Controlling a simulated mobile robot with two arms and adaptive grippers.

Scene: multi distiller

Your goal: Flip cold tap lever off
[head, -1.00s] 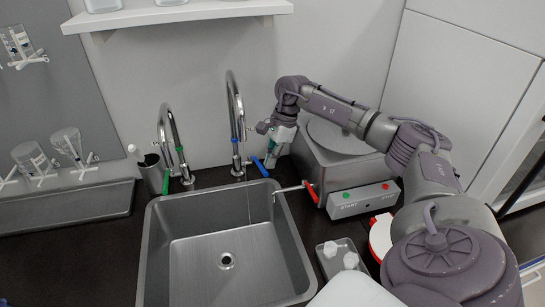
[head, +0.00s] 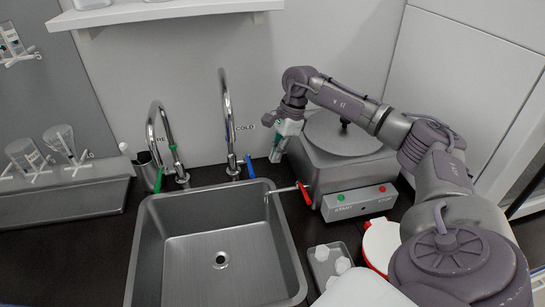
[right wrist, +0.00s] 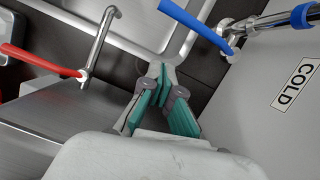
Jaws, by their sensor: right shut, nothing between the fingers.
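The cold tap (head: 225,105) is a tall chrome gooseneck behind the sink, beside a COLD label (head: 245,127). Its blue lever (head: 250,167) points forward toward the sink. In the right wrist view the blue lever (right wrist: 193,22) crosses the top, and the COLD label (right wrist: 297,83) is at the right. My right gripper (head: 275,158) is right of the lever, in front of the steel machine's left side, apart from the lever. In the wrist view its teal fingers (right wrist: 164,75) are shut and empty. My left gripper is not in view.
A second tap (head: 165,125) with a green lever (head: 158,178) stands left. The steel machine (head: 345,172) has a thin spout with a red lever (head: 304,192) reaching over the sink (head: 195,263). A white shelf (head: 160,13) hangs above. The wall space between tap and machine is narrow.

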